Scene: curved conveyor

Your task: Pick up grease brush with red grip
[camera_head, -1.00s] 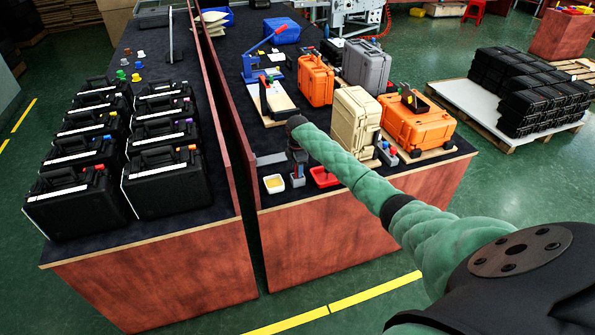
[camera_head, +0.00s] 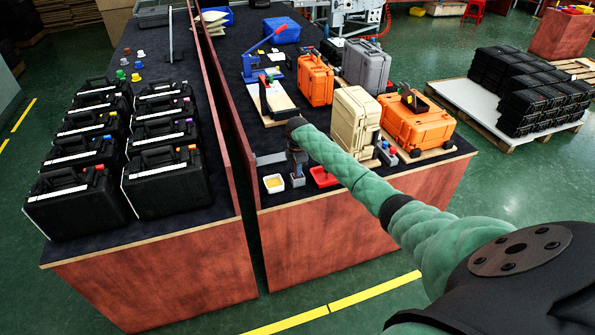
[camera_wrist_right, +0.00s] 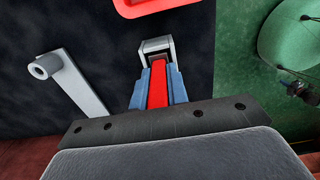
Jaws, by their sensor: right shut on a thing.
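The grease brush's red grip (camera_wrist_right: 157,92) shows in the right wrist view, running lengthwise between the two blue fingers of my right gripper (camera_wrist_right: 158,75). The fingers are shut on it from both sides. A grey holder (camera_wrist_right: 155,45) is just beyond the fingertips, at the far end of the grip. The brush's bristle end is hidden. In the head view, my right gripper (camera_head: 297,160) points down over the small grey holder (camera_head: 298,181) at the table's front edge, and the brush is too hidden by it to make out. My left gripper is not in view.
A red tray (camera_head: 322,177) stands right of the holder and a white tray with yellow contents (camera_head: 274,184) left of it. A grey bracket (camera_wrist_right: 70,85) lies close by. A beige case (camera_head: 355,122) and an orange case (camera_head: 415,125) stand to the right.

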